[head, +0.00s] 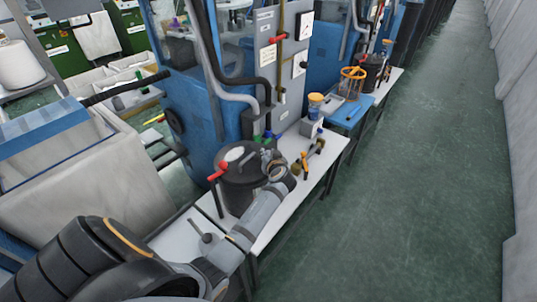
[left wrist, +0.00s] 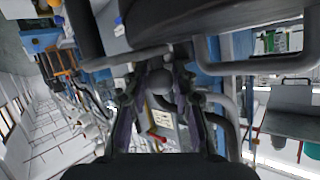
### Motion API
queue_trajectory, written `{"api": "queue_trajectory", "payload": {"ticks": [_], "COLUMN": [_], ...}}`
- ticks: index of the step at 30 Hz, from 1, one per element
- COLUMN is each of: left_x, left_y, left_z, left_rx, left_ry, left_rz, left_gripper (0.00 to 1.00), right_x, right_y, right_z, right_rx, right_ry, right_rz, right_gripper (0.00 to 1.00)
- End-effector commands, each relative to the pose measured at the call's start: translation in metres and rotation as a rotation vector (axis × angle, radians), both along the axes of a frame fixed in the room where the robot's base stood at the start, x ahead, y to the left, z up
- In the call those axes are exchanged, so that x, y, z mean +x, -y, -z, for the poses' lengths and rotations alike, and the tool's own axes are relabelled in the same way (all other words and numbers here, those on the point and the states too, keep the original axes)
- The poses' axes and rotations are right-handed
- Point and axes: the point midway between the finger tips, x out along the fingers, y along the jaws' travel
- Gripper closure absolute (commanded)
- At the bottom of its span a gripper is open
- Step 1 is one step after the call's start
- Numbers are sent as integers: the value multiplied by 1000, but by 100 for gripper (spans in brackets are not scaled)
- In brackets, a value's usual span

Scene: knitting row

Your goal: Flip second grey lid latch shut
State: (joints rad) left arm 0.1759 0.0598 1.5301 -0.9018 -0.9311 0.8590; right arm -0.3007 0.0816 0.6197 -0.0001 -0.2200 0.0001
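A dark pot (head: 238,190) with a grey lid (head: 241,156) stands on the white bench, with a red handle (head: 217,172) on its left side. My left arm reaches across from the bottom left, and its gripper (head: 272,160) is at the right side of the pot's lid. The left wrist view shows the two fingers of this gripper (left wrist: 165,75) apart, with a dark round knob (left wrist: 160,82) seen between them. I cannot tell whether they touch it. The grey latches are too small or hidden to tell their position. My right gripper is not in view.
A blue machine (head: 200,120) with hoses stands behind the pot. On the bench (head: 272,228) to the right are yellow-black tools (head: 303,163) and a grey box (head: 311,127). The green floor (head: 420,180) at the right is clear.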

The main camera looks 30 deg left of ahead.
Motion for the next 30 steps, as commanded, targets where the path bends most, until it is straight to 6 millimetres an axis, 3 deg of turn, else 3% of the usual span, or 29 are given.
{"api": "queue_trajectory", "payload": {"ticks": [1, 4, 14, 24, 30], "left_x": [0, 0, -2, -41, -49], "left_y": [0, 0, 3, 42, 50], "left_z": [0, 0, -1, -22, -28], "left_rx": [0, 0, -2, -6, 0], "left_ry": [1, 1, 1, 0, 0], "left_rz": [0, -1, -1, -1, -2], "left_gripper": [65, 52, 52, 52, 52], "right_x": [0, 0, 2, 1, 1], "right_y": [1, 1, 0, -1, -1], "right_z": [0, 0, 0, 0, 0], "right_rx": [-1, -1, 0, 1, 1], "right_ry": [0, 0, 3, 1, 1], "right_rz": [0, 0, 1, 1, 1], "right_gripper": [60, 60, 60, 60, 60]}}
